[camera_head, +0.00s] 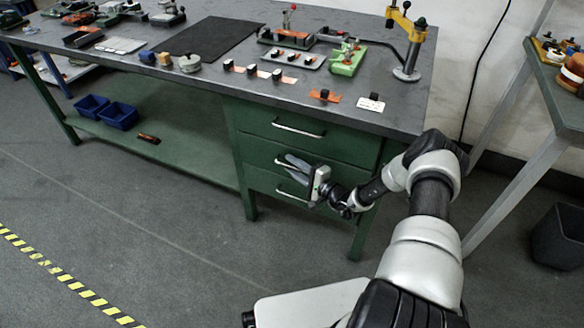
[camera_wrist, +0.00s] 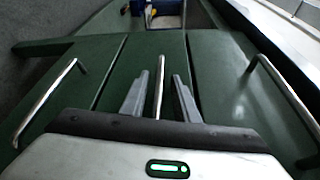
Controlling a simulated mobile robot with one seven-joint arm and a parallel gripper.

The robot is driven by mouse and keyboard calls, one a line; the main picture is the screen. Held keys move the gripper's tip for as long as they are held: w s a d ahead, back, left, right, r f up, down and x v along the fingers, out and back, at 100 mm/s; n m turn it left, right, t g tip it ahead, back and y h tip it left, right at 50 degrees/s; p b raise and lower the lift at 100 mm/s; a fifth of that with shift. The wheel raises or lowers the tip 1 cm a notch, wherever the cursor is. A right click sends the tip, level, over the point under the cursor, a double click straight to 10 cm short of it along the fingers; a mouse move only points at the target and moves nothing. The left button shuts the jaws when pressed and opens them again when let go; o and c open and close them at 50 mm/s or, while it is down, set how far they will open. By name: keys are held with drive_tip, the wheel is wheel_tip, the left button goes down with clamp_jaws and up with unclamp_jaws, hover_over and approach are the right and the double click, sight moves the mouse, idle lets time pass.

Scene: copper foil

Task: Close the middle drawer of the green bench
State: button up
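The green bench (camera_head: 340,146) has a stack of three drawers at its right end, each with a metal bar handle. The middle drawer (camera_head: 258,150) is partly hidden behind my gripper (camera_head: 291,168). In the wrist view my gripper (camera_wrist: 160,98) has its two fingers apart, one on each side of the middle drawer's handle (camera_wrist: 159,80). Gaps show between the fingers and the bar, so it is not gripped. The middle drawer front (camera_wrist: 145,55) looks about level with its neighbours; I cannot tell whether it stands out slightly.
The upper drawer handle (camera_head: 298,130) is above my gripper, the lower one (camera_head: 291,197) below. The bench top (camera_head: 330,97) carries tools, copper pieces and a yellow press (camera_head: 408,40). Blue bins (camera_head: 118,115) sit on the lower shelf. A second table (camera_head: 560,95) and black bin (camera_head: 558,237) stand right.

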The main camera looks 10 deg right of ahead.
drive_tip(key=p+v, duration=0.3)
drive_tip(key=v, duration=1.4)
drive_tip(key=shift+s, duration=0.2)
drive_tip(key=s+a+r+n+g+h+b, duration=0.1)
drive_tip(key=s+a+r+n+g, duration=0.2)
drive_tip(key=r+n+g, duration=0.5)
drive_tip(key=s+a+r+n+g, duration=0.1)
drive_tip(key=s+a+r+n, duration=0.3)
drive_tip(key=r, duration=0.9)
drive_tip(key=s+a+r+n+g+h+b, duration=0.1)
drive_tip(key=r+n+g, duration=0.5)
drive_tip(key=r, duration=0.4)
drive_tip(key=s+a+r+m+t+h+p, duration=0.35)
drive_tip(key=s+r+t+h, duration=0.3)
drive_tip(key=s+r, duration=0.85)
wheel_tip(320, 180, up, 19)
drive_tip(key=p, duration=2)
drive_tip(key=shift+s+d+m, duration=0.15)
drive_tip(key=shift+d+m, duration=0.15)
drive_tip(key=shift+m, duration=0.05)
